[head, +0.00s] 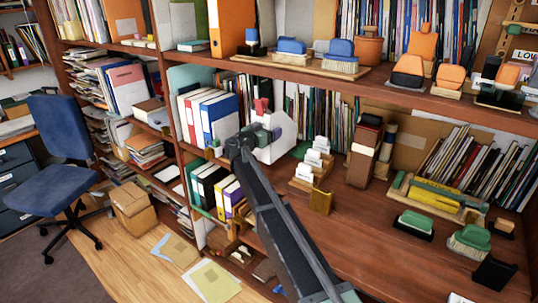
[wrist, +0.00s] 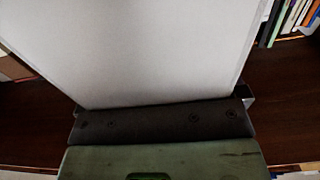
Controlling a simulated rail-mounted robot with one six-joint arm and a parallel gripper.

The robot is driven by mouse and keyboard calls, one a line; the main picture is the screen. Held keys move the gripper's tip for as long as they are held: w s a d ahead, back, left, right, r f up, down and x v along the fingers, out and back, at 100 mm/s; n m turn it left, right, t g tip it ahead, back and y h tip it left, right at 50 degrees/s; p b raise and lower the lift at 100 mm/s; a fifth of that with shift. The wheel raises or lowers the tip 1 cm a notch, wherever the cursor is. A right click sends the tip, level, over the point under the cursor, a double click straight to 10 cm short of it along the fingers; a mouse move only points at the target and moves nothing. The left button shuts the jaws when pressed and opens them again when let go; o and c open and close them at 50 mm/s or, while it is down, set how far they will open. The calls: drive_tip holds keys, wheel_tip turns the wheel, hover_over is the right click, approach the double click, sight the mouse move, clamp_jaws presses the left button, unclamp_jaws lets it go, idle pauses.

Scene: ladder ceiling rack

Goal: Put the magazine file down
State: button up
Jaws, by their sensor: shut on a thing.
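The white magazine file (head: 283,124) is upright in the middle shelf bay, to the right of several white and blue binders (head: 211,115). My gripper (head: 266,137) is shut on its near side, with my arm reaching up from below. In the wrist view, the pale flat face of the magazine file (wrist: 150,50) fills most of the picture, with my gripper's dark jaw (wrist: 160,122) pressed along its lower edge. I cannot tell whether the file's base touches the shelf board. A small red thing (head: 262,105) shows at its top.
White card holders (head: 313,160) and a yellow-brown block (head: 321,201) stand to the right on the wooden shelf (head: 355,235). A tall brown box (head: 365,150) is farther right. Upright thin volumes (head: 330,117) stand behind. The upper shelf edge (head: 330,78) runs overhead.

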wheel_tip(320, 180, down, 5)
drive_tip(key=b, duration=0.3)
drive_tip(key=shift+r+b, duration=0.15)
drive_tip(key=shift+b, duration=0.25)
drive_tip(key=shift+r+p, duration=0.3)
drive_tip(key=o, duration=1.6)
drive_tip(key=shift+s, duration=0.1)
drive_tip(key=v, duration=1.2)
